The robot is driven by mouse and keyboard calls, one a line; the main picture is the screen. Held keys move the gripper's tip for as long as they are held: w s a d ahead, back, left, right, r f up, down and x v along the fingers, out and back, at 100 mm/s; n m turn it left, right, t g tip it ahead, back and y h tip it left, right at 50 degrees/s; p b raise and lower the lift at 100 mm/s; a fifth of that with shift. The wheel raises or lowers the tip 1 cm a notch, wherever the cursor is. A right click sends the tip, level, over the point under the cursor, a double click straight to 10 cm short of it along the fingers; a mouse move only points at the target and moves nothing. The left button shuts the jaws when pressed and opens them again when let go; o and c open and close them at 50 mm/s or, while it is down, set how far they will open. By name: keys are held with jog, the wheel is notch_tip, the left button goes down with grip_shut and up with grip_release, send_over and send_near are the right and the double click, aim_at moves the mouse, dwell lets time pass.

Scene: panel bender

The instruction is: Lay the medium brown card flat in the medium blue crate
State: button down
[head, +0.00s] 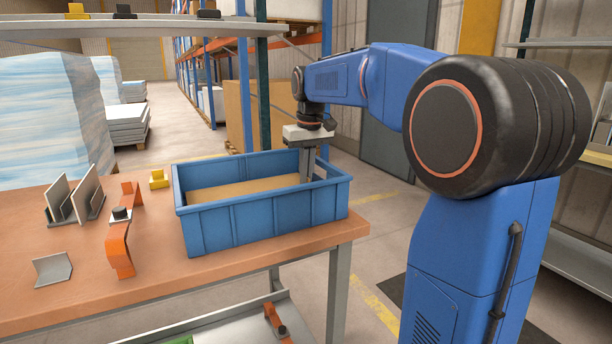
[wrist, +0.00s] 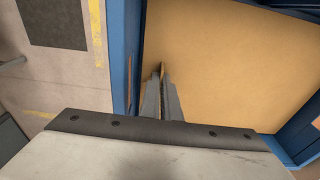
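The medium blue crate (head: 264,222) stands on the table in the head view; its wall also shows in the wrist view (wrist: 132,40). A broad brown card (head: 240,190) lies inside and looks about flat; it fills much of the wrist view (wrist: 235,60). My gripper (head: 307,172) reaches down inside the crate's right end. In the wrist view its fingers (wrist: 162,95) are close together, with a thin brown strip between them that looks like an upright part of the card. The crate's front wall hides the card's near edge.
The brown table (head: 90,290) holds an orange bracket (head: 121,235), upright grey plates (head: 75,200), a bent grey piece (head: 52,270) and a small yellow block (head: 159,179), all left of the crate. A lower shelf (head: 225,325) is under the table.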

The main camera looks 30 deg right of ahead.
jog(key=c, duration=1.9)
grip_release()
jog(key=shift+r, duration=0.1)
